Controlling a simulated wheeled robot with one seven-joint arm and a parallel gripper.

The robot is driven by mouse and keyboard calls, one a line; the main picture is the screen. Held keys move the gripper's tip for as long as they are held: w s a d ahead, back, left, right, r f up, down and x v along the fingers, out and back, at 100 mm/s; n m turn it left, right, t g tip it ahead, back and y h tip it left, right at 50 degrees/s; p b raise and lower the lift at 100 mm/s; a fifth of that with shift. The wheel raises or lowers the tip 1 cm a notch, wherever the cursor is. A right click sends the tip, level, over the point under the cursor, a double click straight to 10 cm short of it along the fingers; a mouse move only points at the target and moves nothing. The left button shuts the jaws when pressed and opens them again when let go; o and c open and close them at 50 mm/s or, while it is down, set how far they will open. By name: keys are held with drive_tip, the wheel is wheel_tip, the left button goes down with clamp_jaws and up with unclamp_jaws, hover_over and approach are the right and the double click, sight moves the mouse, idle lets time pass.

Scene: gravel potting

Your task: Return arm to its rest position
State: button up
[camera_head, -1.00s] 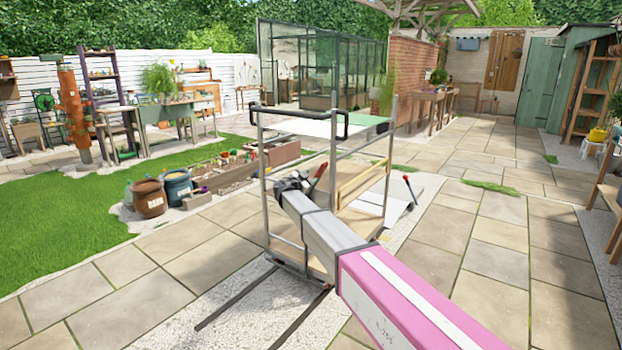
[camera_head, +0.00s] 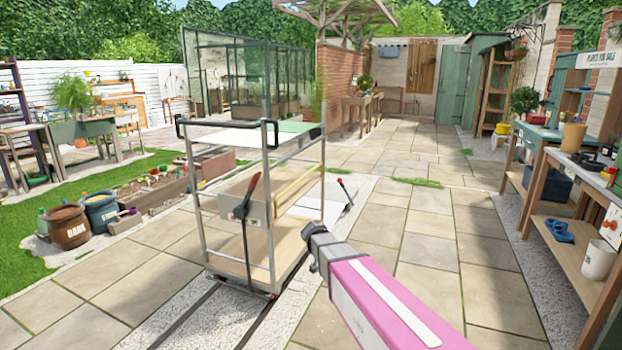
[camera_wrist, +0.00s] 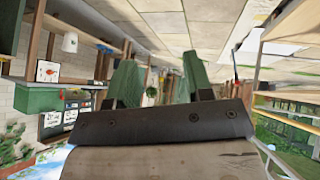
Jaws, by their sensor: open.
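My arm (camera_head: 375,295), pink and grey, reaches in from the lower right of the head view. Its visible dark end lies just right of the metal cart (camera_head: 270,205), and the fingers are not clear there. In the wrist view my gripper (camera_wrist: 159,82) shows two green fingers standing well apart with nothing between them. The gripper is open and empty. Behind the fingers, the wrist view shows paving and garden furniture tilted out of upright.
The cart, with a red-handled lever (camera_head: 247,197), stands on rails (camera_head: 225,310) left of my arm. A workbench (camera_head: 570,215) with a white bucket (camera_head: 599,258) runs along the right. Open paving (camera_head: 425,235) lies between them. Brown and blue tubs (camera_head: 101,213) stand at left.

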drive_tip(key=s+d+f+n+g+y, duration=0.2)
drive_tip(key=s+d, duration=0.3)
drive_tip(key=s, duration=0.6)
drive_tip(key=s+d+f+n+g+y, duration=0.2)
drive_tip(key=s+d+f+n+y, duration=0.1)
drive_tip(key=s, duration=0.8)
drive_tip(key=shift+d+g+y, duration=0.4)
drive_tip(key=shift+d+y, duration=0.2)
drive_tip(key=shift+d, duration=0.3)
drive_tip(key=shift+f, duration=0.1)
